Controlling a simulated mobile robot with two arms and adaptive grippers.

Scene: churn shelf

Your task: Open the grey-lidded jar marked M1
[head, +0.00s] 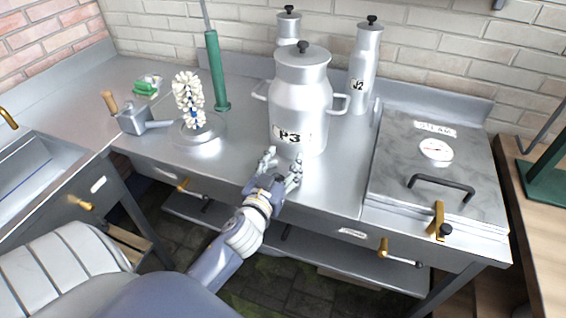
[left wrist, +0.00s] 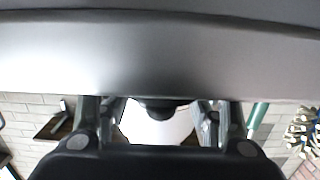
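No marking M1 is readable in either view. A large metal can marked P3 (head: 300,105) with a black-knobbed lid stands on the counter. A slim metal bottle marked J2 (head: 362,65) stands behind it to the right. Another metal vessel (head: 288,27) with a black knob stands behind the P3 can, which hides its body and any label. My left gripper (head: 282,166) is in front of the P3 can's base, fingers spread, holding nothing that I can see. In the left wrist view the gripper fingers (left wrist: 160,120) are apart, with a bright shape behind them. My right gripper is not in view.
The metal counter (head: 335,175) is bare just right of the P3 can. A steam chest (head: 400,155) with a gauge and brass latch stands at the right. A green rod (head: 217,75), a white-beaded stand (head: 188,100) and a small metal pot (head: 133,120) stand left.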

